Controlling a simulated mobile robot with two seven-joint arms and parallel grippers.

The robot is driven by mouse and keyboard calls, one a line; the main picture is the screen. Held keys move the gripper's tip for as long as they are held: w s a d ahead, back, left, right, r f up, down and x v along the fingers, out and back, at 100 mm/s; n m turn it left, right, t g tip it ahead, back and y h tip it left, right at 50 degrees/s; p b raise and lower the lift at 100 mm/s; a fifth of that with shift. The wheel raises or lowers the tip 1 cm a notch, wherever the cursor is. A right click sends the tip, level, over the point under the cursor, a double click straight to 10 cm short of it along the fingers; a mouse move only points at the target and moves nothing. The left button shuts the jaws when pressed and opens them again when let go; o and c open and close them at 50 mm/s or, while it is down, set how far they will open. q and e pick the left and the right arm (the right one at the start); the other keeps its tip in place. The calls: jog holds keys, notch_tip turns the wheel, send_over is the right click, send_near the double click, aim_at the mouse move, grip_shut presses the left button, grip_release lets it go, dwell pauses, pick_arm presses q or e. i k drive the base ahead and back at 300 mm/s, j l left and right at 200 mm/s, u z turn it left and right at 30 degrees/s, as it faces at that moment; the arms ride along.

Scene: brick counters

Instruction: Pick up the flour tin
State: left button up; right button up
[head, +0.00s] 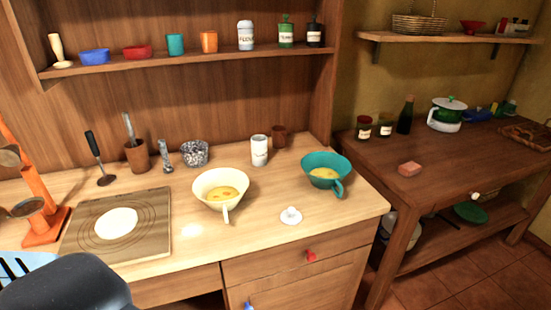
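A white tin (245,36) with a dark label that seems to read flour stands upright on the wall shelf, left of a green bottle. A second white canister (260,151) stands on the counter beside a brown cup; its label is too small to read. A dark grey rounded shape at the lower left seems to be part of my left arm; its fingertips are hidden. My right gripper is out of view.
The wall shelf (190,60) also holds cups, bowls and bottles. The counter holds a cream bowl (221,188), a teal bowl (325,171), a pastry board (75,247), an orange device (45,225) and a white lid (291,216). Bare counter lies between the bowls.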

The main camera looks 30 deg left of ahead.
aim_at(259, 142)
jog(key=i+l+u, duration=0.35)
jog(key=i, duration=0.3)
jog(key=i+l+u, duration=0.35)
jog(key=i+l, duration=0.2)
jog(key=i+l+u, duration=0.35)
jog(key=i+l, duration=0.15)
jog(key=l, duration=0.25)
jog(key=k+l+u, duration=0.25)
jog(key=k+l, duration=0.2)
jog(key=i+j+z, duration=0.25)
jog(key=i+j, duration=0.2)
